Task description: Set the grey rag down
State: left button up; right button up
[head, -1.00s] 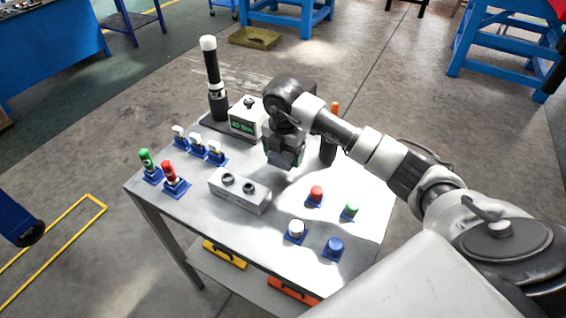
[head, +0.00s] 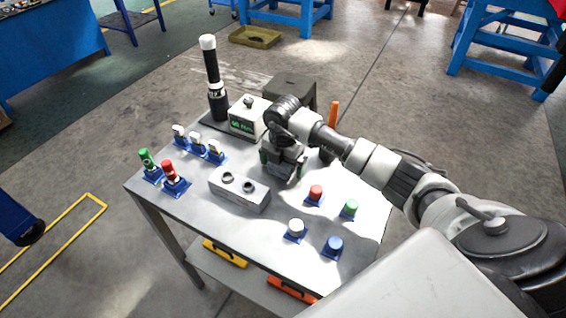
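My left gripper is not in view.
Red (head: 315,193), green (head: 350,208), white (head: 295,230) and blue (head: 335,246) buttons stand on the right front. Small switches and lamps line the left. A box with a green display (head: 248,117), a black cylinder (head: 213,85) and an orange-handled thing (head: 333,114) stand farther back.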

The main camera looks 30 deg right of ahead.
jog(key=shift+r, duration=0.1)
notch_tip(320, 180, up, 12)
jog(key=shift+b, duration=0.35)
jog(key=shift+r, duration=0.15)
